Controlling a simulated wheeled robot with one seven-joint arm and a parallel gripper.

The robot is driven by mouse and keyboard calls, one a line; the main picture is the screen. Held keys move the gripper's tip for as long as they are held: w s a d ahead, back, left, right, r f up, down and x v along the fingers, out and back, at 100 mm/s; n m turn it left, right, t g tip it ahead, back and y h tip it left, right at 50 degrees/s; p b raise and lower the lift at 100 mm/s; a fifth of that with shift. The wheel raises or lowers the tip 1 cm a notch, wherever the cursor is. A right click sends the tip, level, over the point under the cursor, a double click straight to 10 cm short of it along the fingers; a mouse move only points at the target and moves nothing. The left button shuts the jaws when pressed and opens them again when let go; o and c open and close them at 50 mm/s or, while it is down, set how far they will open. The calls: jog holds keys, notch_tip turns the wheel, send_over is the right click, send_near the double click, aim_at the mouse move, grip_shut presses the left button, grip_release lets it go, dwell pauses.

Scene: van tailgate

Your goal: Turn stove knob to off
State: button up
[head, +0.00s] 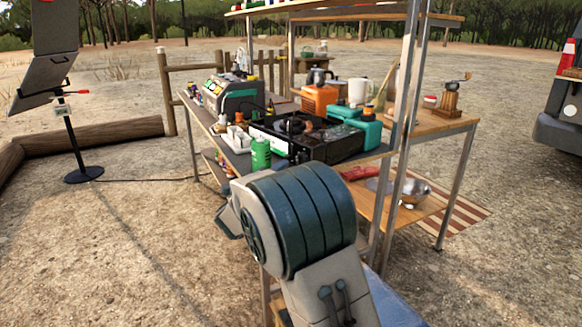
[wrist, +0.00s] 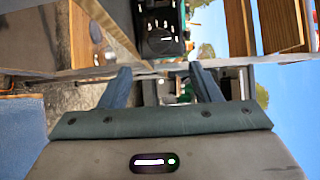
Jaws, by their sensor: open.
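A black portable gas stove (head: 345,146) sits on the upper shelf of the metal-framed rack in the head view. Its knob is too small to make out there. In the wrist view a black boxy thing (wrist: 160,38) at the top middle may be the stove, but I cannot tell for sure. My gripper (wrist: 164,85) shows in the wrist view with its two fingers apart and nothing between them. It is apart from the black thing. In the head view my arm fills the lower middle and hides my gripper.
A green canister (head: 261,153) stands at the shelf's front edge, left of the stove. A teal container (head: 369,132) and an orange box (head: 319,101) stand right of and behind it. A metal rack post (head: 403,110) rises on the right. Open sandy ground lies left.

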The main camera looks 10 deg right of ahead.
jog(key=v, duration=0.4)
jog(key=shift+p, duration=0.3)
jog(key=s+a+r+n+g+y+p, duration=0.1)
jog(key=s+r+n+y+p, duration=0.2)
jog(key=r+n+y+p, duration=0.4)
jog(key=s+r+n+y+p, duration=0.4)
jog(key=r+n+p, duration=0.2)
jog(key=r+p, duration=0.3)
jog(key=s+d+r+n+g+p, duration=0.2)
jog(key=s+n+g+p, duration=0.1)
jog(key=s, duration=0.6)
jog(key=s+d+r+n+g+p, duration=0.3)
jog(key=s+p, duration=0.4)
jog(key=s, duration=0.3)
jog(key=s+d+r+n+g+p, duration=0.2)
jog(key=s+d+n+g+p, duration=0.1)
jog(key=s, duration=0.7)
jog(key=n+g+p, duration=0.1)
jog(key=n+p, duration=0.1)
jog(key=n, duration=0.1)
jog(key=shift+d+r+g, duration=0.2)
jog(key=shift+d+g, duration=0.05)
jog(key=shift+g, duration=0.05)
